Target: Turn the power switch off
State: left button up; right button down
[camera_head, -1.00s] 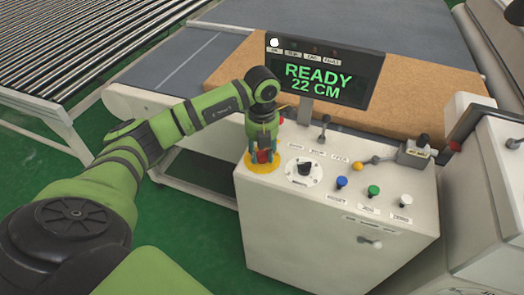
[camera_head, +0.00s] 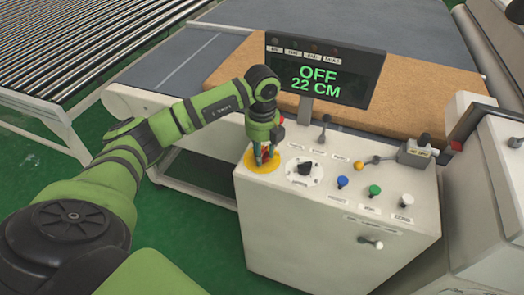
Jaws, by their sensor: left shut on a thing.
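The control box (camera_head: 330,255) has a yellow round plate (camera_head: 250,167) at the left of its top, with a red switch knob (camera_head: 259,152) on it, mostly hidden by my fingers. My left gripper (camera_head: 265,158) points down over this plate and is shut on the red knob. The display (camera_head: 322,78) above the box reads "OFF" and "22 CM" in green. The small lamps along its top are dark. My right gripper is not in view.
A black rotary selector (camera_head: 304,169) sits just right of the plate. Blue (camera_head: 342,182), green (camera_head: 375,190) and white (camera_head: 406,200) buttons stand farther right. A tan mattress (camera_head: 235,75) lies on the conveyor behind. Rollers (camera_head: 80,50) are at the upper left.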

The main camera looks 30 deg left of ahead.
aim_at(264, 155)
pick_arm(q)
jog(key=n, duration=0.4)
jog(key=shift+s+d+f, duration=0.2)
jog(key=shift+d+f, duration=0.05)
jog(key=shift+f, duration=0.05)
jog(key=n, duration=0.5)
jog(key=shift+w+n+p, duration=0.1)
jog(key=shift+n+p, duration=0.2)
jog(key=shift+n, duration=0.1)
jog(key=o, duration=1.1)
jog(key=shift+d+r, duration=0.1)
jog(key=shift+o, duration=0.2)
jog(key=shift+w+r, duration=0.1)
jog(key=shift+w, duration=0.05)
jog(key=shift+r, duration=0.15)
notch_tip(264, 155, up, 12)
